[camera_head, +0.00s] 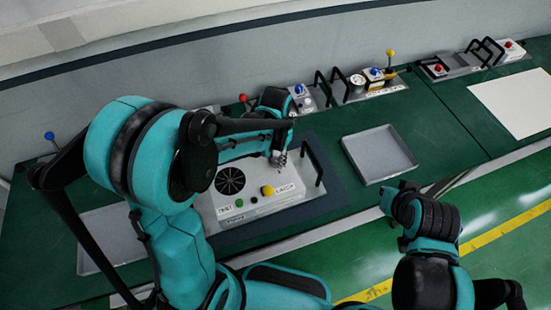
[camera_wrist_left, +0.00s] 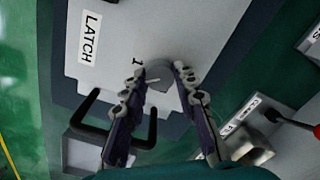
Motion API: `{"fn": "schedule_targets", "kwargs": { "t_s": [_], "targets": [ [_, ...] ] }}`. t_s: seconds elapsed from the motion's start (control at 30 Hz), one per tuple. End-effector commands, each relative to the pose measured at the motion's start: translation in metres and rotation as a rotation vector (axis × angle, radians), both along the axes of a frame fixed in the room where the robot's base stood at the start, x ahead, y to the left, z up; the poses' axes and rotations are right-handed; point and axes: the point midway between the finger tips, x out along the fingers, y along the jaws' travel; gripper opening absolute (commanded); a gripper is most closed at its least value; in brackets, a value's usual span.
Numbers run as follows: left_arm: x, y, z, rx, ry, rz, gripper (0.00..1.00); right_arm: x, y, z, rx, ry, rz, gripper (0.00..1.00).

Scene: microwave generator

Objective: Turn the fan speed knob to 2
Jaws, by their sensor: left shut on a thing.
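The grey fan speed knob (camera_wrist_left: 160,76) sits on a light grey panel (camera_wrist_left: 205,30) in the left wrist view, with a printed "1" beside it. My left gripper (camera_wrist_left: 163,82) is shut on the knob, one finger on each side. In the head view my left gripper (camera_head: 278,158) reaches down onto the far right part of the white fan unit (camera_head: 235,211), and the knob is hidden there. My right gripper (camera_head: 393,195) hangs in front of the table, apart from the unit; its fingers are too unclear to read.
The unit carries a round fan grille (camera_head: 229,180), a green button (camera_head: 239,203), a yellow button (camera_head: 267,190) and a black handle (camera_head: 315,163). An empty grey tray (camera_head: 412,167) lies to the right. Other devices with handles and levers (camera_head: 376,74) line the back.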

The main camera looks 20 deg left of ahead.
Motion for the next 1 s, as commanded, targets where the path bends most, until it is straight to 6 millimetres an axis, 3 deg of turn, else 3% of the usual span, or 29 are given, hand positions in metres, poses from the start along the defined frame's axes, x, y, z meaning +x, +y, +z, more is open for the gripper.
{"fn": "schedule_targets", "kwargs": {
  "t_s": [0.5,1.0],
  "targets": [
    [0.0002,0.0,-0.0002,0.0,-0.001,0.366,0.0,0.0,0.0,-0.009,0.0,0.0,0.0,0.0],
    [0.0003,0.0,0.0004,0.0,-0.001,0.452,0.0,0.0,0.0,-0.0102,0.0,0.0,0.0,0.0]
  ]
}}
